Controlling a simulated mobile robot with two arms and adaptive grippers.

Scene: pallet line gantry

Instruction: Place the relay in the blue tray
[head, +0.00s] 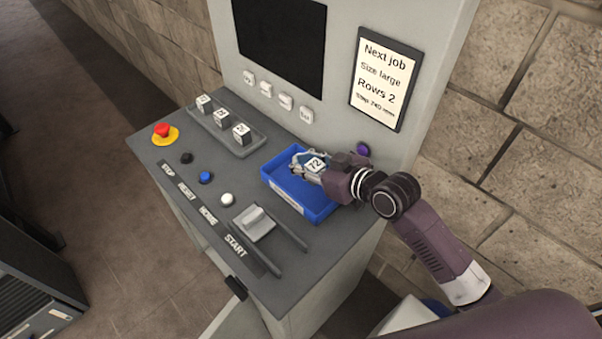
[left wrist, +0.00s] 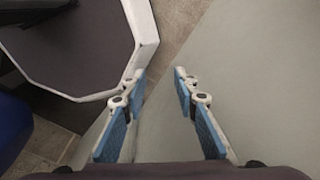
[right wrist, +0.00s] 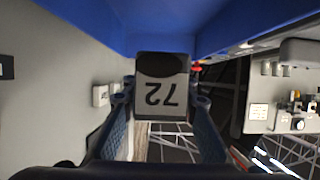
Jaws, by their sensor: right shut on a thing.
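The relay, a small block with a white face marked 72 (head: 314,164), is held between the fingers of my right gripper (head: 308,163). It also shows in the right wrist view (right wrist: 162,95), gripped between the two blue finger pads. The blue tray (head: 289,204) lies on the grey console, and the relay is over its inside near the back. I cannot tell whether the relay touches the tray floor. Blue tray walls (right wrist: 80,22) fill the top of the right wrist view. My left gripper (left wrist: 157,85) is open and empty in its wrist view and out of the head view.
A grey rack (head: 240,148) holds three similar blocks at the left. A red stop button (head: 162,130), several other buttons and a grey lever (head: 254,223) line the console front. The panel with a screen (head: 280,40) and job sign (head: 384,78) stands behind.

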